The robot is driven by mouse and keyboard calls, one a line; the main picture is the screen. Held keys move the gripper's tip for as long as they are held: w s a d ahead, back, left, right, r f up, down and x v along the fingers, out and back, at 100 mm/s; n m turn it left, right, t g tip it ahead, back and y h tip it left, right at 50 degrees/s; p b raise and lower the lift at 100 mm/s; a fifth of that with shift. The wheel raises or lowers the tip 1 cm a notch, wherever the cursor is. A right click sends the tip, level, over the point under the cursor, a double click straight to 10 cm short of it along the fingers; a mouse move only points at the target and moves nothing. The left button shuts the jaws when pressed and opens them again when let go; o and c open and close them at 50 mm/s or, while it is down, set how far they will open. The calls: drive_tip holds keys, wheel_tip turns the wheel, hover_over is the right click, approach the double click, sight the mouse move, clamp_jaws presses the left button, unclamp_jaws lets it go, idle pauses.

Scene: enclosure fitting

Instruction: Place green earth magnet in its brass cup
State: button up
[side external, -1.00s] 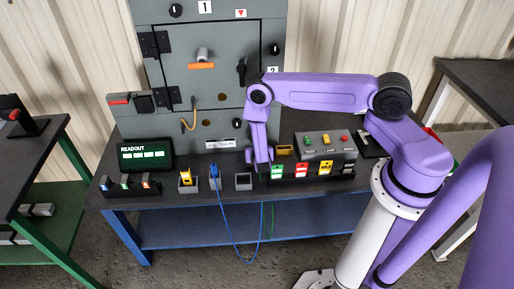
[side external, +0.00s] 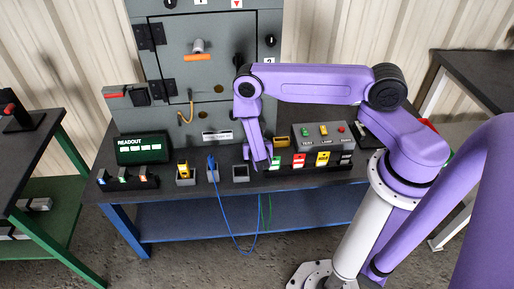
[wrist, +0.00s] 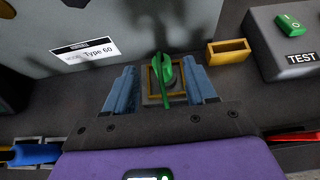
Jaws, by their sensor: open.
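The green earth magnet (wrist: 162,80) shows in the wrist view as a green piece with an upright fin, between my two fingers. It sits in or just over a square brass-rimmed cup (wrist: 150,99); how deep it is seated I cannot tell. My gripper (wrist: 160,90) is open, one blue-grey finger on each side of the magnet and apart from it. In the side view my gripper (side external: 262,162) points down at the bench front and hides the magnet and this cup. A green lead (side external: 265,207) hangs below the bench edge.
A second, empty brass-coloured box (wrist: 228,52) stands to the right, beside the TEST switch box (wrist: 290,45). In the side view a row of coloured blocks (side external: 322,159) lies right of my gripper. A blue plug (side external: 212,168) and grey holder (side external: 240,173) stand left. The cabinet (side external: 210,75) rises behind.

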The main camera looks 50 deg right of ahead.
drive_tip(key=s+a+r+m+g+h, duration=0.15)
drive_tip(key=s+a+r+m, duration=0.25)
drive_tip(key=r, duration=0.7)
drive_tip(key=s+a+r+m+g, duration=0.2)
drive_tip(key=s+a+r+m, duration=0.15)
drive_tip(key=r, duration=0.65)
drive_tip(key=s+a+r+m+g+y, duration=0.2)
drive_tip(key=s+r+y, duration=0.3)
drive_tip(key=s, duration=0.6)
drive_tip(key=s+a+r+m+g+y, duration=0.2)
drive_tip(key=s+r+m+y, duration=0.3)
drive_tip(key=s+r, duration=0.3)
drive_tip(key=s+g, duration=0.1)
drive_tip(key=s, duration=0.3)
drive_tip(key=shift+s+r, duration=0.25)
drive_tip(key=shift+s, duration=0.05)
